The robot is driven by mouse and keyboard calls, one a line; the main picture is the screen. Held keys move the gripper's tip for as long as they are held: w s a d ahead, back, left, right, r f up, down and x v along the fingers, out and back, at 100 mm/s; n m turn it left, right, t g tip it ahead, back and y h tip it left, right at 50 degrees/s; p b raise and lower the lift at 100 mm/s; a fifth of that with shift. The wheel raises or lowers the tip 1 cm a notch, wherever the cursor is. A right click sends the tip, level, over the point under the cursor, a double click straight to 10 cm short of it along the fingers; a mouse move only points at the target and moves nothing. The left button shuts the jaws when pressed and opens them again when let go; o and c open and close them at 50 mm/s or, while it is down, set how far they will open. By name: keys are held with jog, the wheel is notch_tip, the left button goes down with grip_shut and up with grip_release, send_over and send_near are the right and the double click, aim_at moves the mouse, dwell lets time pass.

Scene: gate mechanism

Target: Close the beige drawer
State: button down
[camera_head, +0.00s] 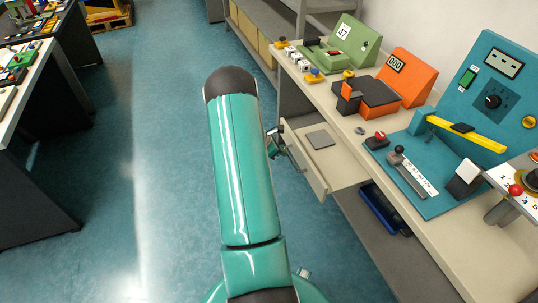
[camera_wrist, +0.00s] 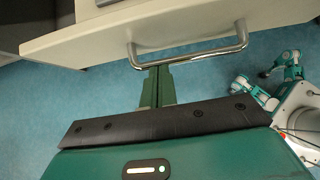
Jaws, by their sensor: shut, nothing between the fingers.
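The beige drawer (camera_head: 338,163) stands pulled out from under the workbench in the head view, with a flat grey item (camera_head: 320,139) inside. Its front panel fills the top of the wrist view (camera_wrist: 95,38), with a metal bar handle (camera_wrist: 195,56) on it. My gripper (camera_wrist: 158,70) is shut and empty, its fingertips close to the handle bar near its left end. I cannot tell whether they touch it. In the head view my gripper (camera_head: 277,137) is partly hidden behind my arm, beside the drawer front.
The workbench (camera_head: 345,118) carries a green box (camera_head: 352,40), an orange box (camera_head: 408,75) and a teal panel (camera_head: 490,85) with a yellow lever (camera_head: 470,134). A blue bin (camera_head: 380,208) sits beneath. Open floor (camera_head: 160,150) lies to the left, before another table (camera_head: 30,110).

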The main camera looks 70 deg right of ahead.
aim_at(297, 142)
jog(key=s+d, duration=1.2)
jog(key=shift+s, duration=0.1)
jog(key=shift+s+d, duration=0.2)
jog(key=shift+d, duration=0.05)
jog(key=shift+s, duration=0.1)
jog(key=w+a, duration=0.2)
jog(key=w, duration=0.1)
jog(key=shift+w+a+r, duration=0.25)
jog(key=shift+a+r, duration=0.15)
jog(key=v, duration=1)
jog(key=shift+a, duration=0.15)
